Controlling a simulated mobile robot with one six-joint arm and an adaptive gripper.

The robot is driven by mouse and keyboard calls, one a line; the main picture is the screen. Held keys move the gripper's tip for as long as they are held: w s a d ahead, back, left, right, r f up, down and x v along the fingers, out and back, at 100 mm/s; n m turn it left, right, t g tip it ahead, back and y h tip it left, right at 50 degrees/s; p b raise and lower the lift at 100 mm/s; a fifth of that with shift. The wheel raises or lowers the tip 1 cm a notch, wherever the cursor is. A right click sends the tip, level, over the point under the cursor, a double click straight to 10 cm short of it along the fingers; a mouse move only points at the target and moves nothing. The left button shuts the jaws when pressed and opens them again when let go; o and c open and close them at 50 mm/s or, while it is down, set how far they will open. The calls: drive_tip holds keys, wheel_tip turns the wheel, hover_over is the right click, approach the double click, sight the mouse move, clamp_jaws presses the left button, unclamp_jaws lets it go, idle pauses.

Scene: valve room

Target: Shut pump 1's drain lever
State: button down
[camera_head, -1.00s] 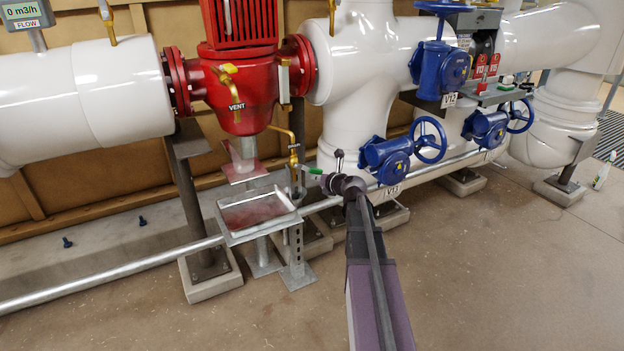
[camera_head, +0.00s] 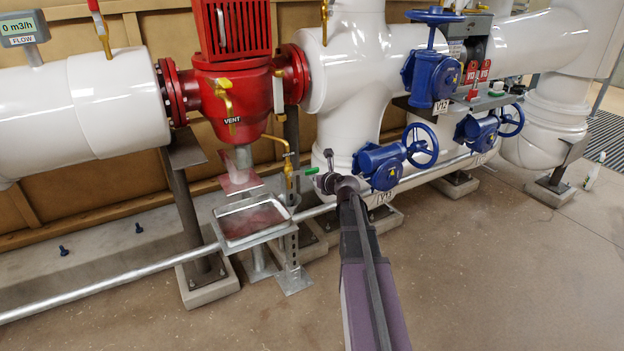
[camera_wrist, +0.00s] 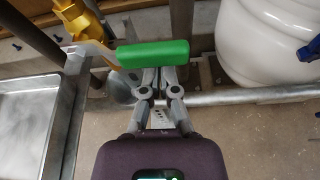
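The drain lever has a green grip (camera_wrist: 153,54) on a flat metal arm, joined to a brass valve body (camera_wrist: 78,20) in the wrist view. In the head view the green grip (camera_head: 311,171) is a small patch right of the brass drain valve (camera_head: 289,172), below the red pump (camera_head: 235,95). My gripper (camera_wrist: 157,76) has its fingers close together at the lower edge of the green grip, with no clear gap between them. The fingertips are partly hidden, and I cannot tell whether they touch the grip. The gripper (camera_head: 321,182) is small and dark in the head view.
A metal drip tray (camera_head: 250,238) stands left of the gripper on a bracket. A blue handwheel valve (camera_head: 395,160) and white pipe are close on the right. A grey pipe (camera_head: 110,283) runs low along the wall. The floor in front is clear.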

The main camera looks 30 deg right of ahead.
drive_tip(key=shift+f, duration=0.2)
wheel_tip(320, 180, down, 4)
drive_tip(key=b, duration=0.5)
drive_tip(key=p+v, duration=0.4)
drive_tip(key=v, duration=0.6)
drive_tip(key=shift+a+r, duration=0.2)
drive_tip(key=shift+r, duration=0.1)
idle(0.4)
